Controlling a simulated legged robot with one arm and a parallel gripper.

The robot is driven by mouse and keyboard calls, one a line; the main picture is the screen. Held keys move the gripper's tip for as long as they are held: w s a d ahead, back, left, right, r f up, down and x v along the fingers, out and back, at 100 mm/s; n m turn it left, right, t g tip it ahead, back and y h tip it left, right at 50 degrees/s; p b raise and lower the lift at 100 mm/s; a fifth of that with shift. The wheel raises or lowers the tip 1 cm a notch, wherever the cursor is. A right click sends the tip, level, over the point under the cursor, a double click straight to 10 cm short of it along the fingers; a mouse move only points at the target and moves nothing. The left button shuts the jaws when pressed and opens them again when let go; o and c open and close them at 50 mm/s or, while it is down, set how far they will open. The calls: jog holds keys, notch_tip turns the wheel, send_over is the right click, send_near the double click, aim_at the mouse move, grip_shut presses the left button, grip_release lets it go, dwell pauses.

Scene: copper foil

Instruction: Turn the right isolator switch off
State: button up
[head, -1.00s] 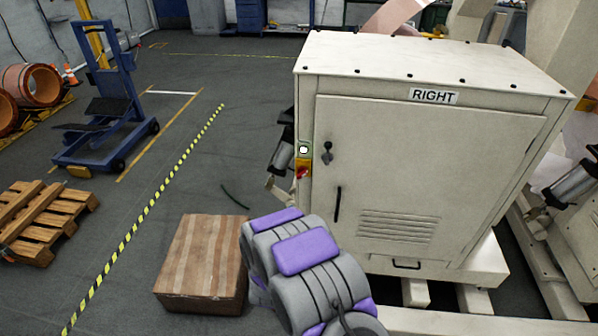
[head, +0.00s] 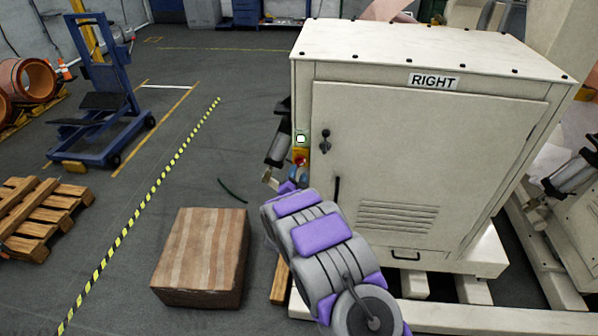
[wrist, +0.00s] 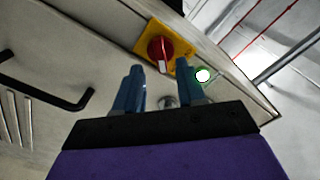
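The cabinet labelled RIGHT (head: 345,155) is a cream metal box in the head view. Its red isolator switch (head: 300,156) sits on a yellow plate at the left side face. In the wrist view the red rotary knob (wrist: 159,47) shows a pale mark on its handle. My gripper (wrist: 160,68) is open, its two blue fingers spread just short of the knob, one to each side in the picture. I see no clear contact. In the head view my gripper (head: 297,178) is small and partly hidden by my arm, just below the switch.
A white round button or lamp with a green ring (wrist: 203,75) sits next to the switch. A black door handle (wrist: 60,95) sticks out nearby. A cardboard box (head: 203,258) stands on the floor left of my arm. Wooden pallets (head: 40,215) lie farther left.

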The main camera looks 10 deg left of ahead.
aim_at(300, 166)
jog(key=shift+w+d+r+b, duration=0.1)
jog(key=shift+w+b, duration=0.2)
jog(key=shift+w, duration=1.45)
grip_shut()
